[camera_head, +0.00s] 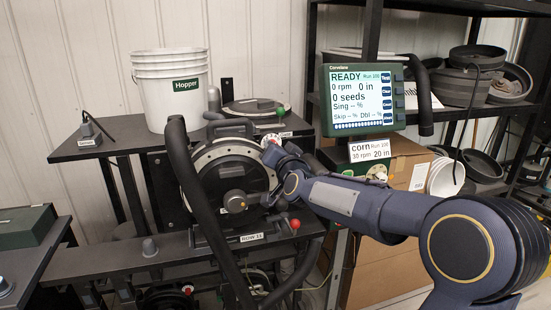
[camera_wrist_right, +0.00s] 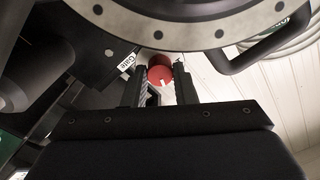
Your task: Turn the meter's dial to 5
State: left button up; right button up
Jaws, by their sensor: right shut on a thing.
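The seed meter (camera_head: 226,170) is a round black housing with a pale bolted rim, mounted on the stand at centre. My right gripper (camera_head: 278,156) reaches in from the right at the meter's upper right edge. In the right wrist view my right gripper (camera_wrist_right: 162,84) has its two fingers closed on a red knob (camera_wrist_right: 159,62) with a white mark, which I take for the dial. The fingers partly cover the knob, and I cannot read any number on it. A bit of red (camera_head: 271,139) shows beside the gripper in the head view. My left gripper is out of view.
A monitor (camera_head: 359,97) reads READY, with a "corn, 30 rpm, 20 in" card (camera_head: 370,150) below. A white Hopper bucket (camera_head: 171,90) stands on the shelf. A thick black hose (camera_head: 205,215) crosses before the meter. A red-ball lever (camera_head: 294,223) is below the gripper.

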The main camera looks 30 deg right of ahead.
jog(key=shift+f+m+b, duration=0.1)
jog(key=shift+m+b, duration=1.85)
jog(key=shift+m, duration=1.85)
jog(key=o, duration=1)
jog(key=v, duration=0.7)
jog(key=shift+s+p, duration=0.3)
jog(key=shift+s, duration=0.1)
